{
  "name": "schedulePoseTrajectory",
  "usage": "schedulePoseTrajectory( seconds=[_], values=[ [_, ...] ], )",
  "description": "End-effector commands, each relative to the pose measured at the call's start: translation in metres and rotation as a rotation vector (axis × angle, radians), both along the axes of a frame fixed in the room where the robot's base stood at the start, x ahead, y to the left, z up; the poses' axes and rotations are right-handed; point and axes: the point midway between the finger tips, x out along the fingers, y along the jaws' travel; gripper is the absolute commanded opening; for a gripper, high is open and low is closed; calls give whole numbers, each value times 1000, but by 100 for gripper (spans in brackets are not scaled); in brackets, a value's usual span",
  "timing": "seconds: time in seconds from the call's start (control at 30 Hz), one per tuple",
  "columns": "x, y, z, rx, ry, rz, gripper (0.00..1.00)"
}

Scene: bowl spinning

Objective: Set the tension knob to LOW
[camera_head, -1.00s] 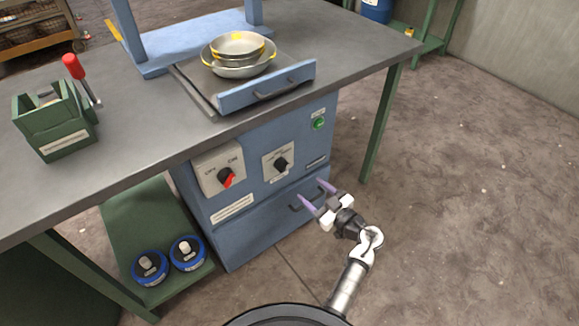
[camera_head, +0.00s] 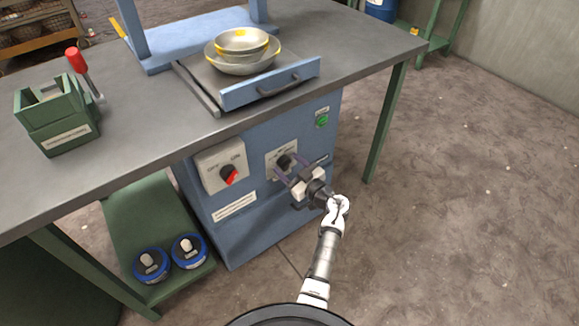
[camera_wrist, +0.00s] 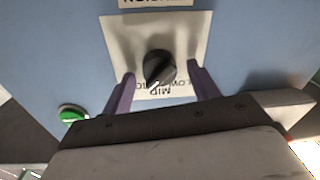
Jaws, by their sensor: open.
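The black tension knob (camera_head: 284,162) sits on a pale plate on the blue cabinet's front. In the wrist view the knob (camera_wrist: 160,67) appears upside down, with a white pointer line towards the lower left. The plate's printed labels, MID and LOW among them, show below the knob there. I cannot tell exactly which label the pointer meets. My gripper (camera_head: 290,167) is open in front of the plate. In the wrist view its two purple fingers (camera_wrist: 162,74) stand on either side of the knob, with gaps between. Whether the tips reach the knob's depth is unclear.
A red-marked OFF/ON switch (camera_head: 229,174) is left of the knob, and a green button (camera_head: 322,121) is at its upper right. The grey tabletop (camera_head: 150,115) overhangs above, with a blue-fronted tray (camera_head: 240,97) and bowls. The floor at right is clear.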

Motion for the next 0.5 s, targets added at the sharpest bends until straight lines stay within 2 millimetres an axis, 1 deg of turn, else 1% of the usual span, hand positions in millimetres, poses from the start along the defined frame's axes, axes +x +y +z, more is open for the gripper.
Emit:
schedulePoseTrajectory(
  seconds=[0.03,0.07,0.37,0.5],
  values=[
    [0,0,0,0,0,0,60],
    [0,0,0,0,0,0,56],
    [0,0,0,0,0,0,17],
    [0,0,0,-3,-2,1,16]
  ],
)
